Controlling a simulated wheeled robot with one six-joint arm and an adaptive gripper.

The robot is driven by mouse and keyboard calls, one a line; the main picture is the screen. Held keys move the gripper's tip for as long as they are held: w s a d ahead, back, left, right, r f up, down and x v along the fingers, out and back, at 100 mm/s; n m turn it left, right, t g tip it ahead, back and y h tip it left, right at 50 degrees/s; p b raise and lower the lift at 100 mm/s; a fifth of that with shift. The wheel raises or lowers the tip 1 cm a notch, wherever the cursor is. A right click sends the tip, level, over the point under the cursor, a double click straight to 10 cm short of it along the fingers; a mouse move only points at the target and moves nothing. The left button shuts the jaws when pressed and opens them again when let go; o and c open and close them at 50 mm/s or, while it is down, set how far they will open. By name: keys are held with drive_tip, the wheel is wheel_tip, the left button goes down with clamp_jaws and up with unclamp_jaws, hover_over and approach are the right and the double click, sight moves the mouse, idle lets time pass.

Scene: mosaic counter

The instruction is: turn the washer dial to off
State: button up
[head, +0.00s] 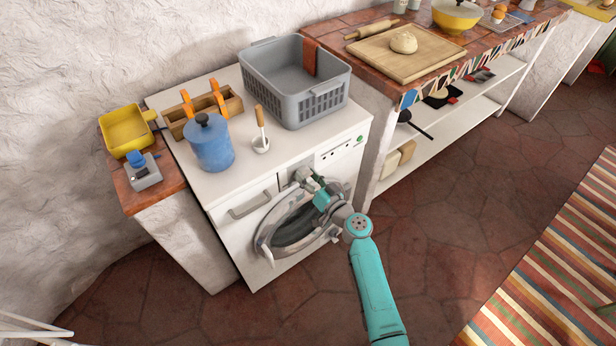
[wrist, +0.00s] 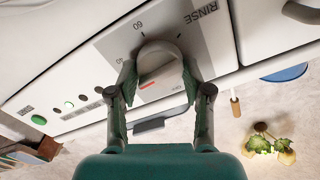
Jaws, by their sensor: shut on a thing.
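The washer (head: 228,183) is white, with a round glass door (head: 293,228) in its front and a control panel above. In the wrist view the grey washer dial (wrist: 158,55) sits on a grey plate printed with 60 and RINSE, plus smaller text I cannot read surely. A short red mark (wrist: 147,85) shows at the dial's edge on the side toward my gripper. My gripper (wrist: 158,68) has one finger on each side of the dial and is shut on it. In the head view my gripper (head: 307,180) hides most of the dial.
On the washer top stand a grey basket (head: 270,72), a blue lidded pot (head: 212,152), a ladle (head: 261,140) and a wooden holder (head: 235,103). A tiled counter (head: 345,62) with open shelves adjoins at right. The floor in front is clear; a striped rug (head: 545,275) lies right.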

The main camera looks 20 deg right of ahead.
drive_tip(key=n, duration=0.4)
drive_tip(key=shift+s+a+f+n, duration=0.1)
drive_tip(key=shift+n, duration=0.3)
drive_tip(key=n, duration=0.3)
drive_tip(key=shift+n, duration=0.3)
drive_tip(key=n, duration=0.8)
drive_tip(key=shift+f, duration=0.1)
drive_tip(key=shift+n, duration=0.4)
drive_tip(key=o, duration=1.2)
drive_tip(key=shift+c, duration=0.2)
drive_tip(key=shift+s, duration=0.1)
drive_tip(key=v, duration=1.1)
drive_tip(key=shift+s, duration=0.35)
